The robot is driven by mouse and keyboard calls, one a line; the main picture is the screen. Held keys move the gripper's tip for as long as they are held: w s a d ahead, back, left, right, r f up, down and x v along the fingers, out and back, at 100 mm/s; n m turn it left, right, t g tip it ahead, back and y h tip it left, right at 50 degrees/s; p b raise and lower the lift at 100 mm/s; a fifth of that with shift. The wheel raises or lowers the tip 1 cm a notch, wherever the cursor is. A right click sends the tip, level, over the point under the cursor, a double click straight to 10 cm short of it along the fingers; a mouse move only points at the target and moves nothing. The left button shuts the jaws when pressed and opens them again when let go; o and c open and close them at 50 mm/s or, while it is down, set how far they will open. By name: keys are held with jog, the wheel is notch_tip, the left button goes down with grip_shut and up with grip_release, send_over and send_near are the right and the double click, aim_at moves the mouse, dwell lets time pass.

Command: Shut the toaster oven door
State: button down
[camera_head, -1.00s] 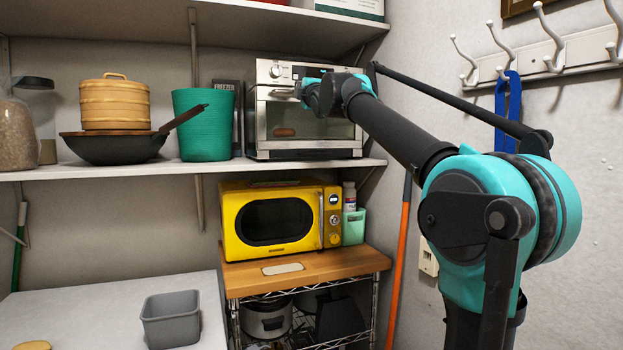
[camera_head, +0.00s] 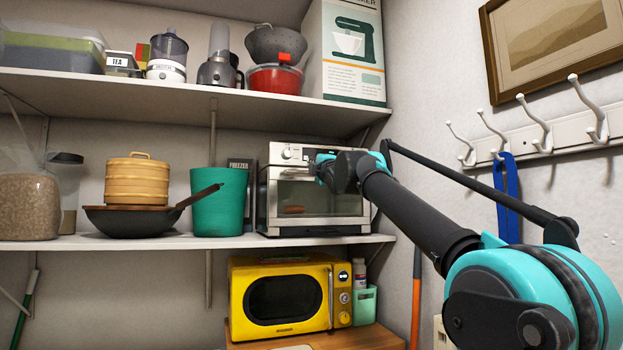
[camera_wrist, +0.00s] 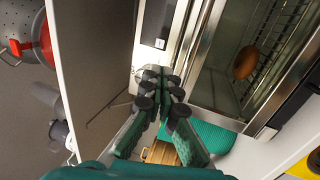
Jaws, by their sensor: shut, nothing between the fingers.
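The toaster oven (camera_head: 270,200) is a silver box on the middle shelf. Its door (camera_head: 335,203) has a glass window with a brown food item (camera_head: 291,210) and a rack behind it. The door looks upright and near the oven front; I cannot tell whether a small gap is left. My gripper (camera_wrist: 160,86) is shut and empty, at the oven's control panel (camera_wrist: 163,32) beside the door's top edge in the wrist view. Contact cannot be told.
A teal bin (camera_head: 219,205) and a wok (camera_head: 140,220) with a bamboo steamer (camera_head: 137,182) stand left of the oven. The upper shelf (camera_head: 180,100) is above it. A yellow microwave (camera_head: 282,297) is below. Wall hooks (camera_head: 540,130) are on the right.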

jog(key=s+d+r, duration=0.2)
jog(key=s+d, duration=0.1)
jog(key=s, duration=0.6)
jog(key=w+d+f+m+g+h, duration=0.1)
jog(key=w+d+f+m+h, duration=0.1)
jog(key=f, duration=0.6)
jog(key=w+d+f+m+g+h, duration=0.1)
jog(key=d+f+m, duration=0.15)
jog(key=f, duration=0.45)
jog(key=w+d+f+m+g+h, duration=0.1)
jog(key=w+f+m+h, duration=0.15)
jog(key=f, duration=0.55)
jog(key=s+d+f+m+g+h, duration=0.1)
jog(key=s+d+f+m+g, duration=0.15)
jog(key=f, duration=0.85)
jog(key=s+d+f+m+g, duration=0.2)
jog(key=s+d+f+m, duration=0.1)
jog(key=f, duration=0.8)
jog(key=s+d+f+m+g, duration=0.1)
jog(key=s+f+m+g, duration=0.1)
jog(key=s+f, duration=0.6)
jog(key=s+d+f+m+g, duration=0.2)
jog(key=s+f+m, duration=0.1)
jog(key=f, duration=0.9)
jog(key=s+f+m+g, duration=0.4)
jog(key=s+f, duration=1.2)
jog(key=s, duration=0.2)
jog(key=shift+s+f+g, duration=0.15)
jog(key=shift+s+g, duration=0.05)
jog(key=shift+g, duration=0.15)
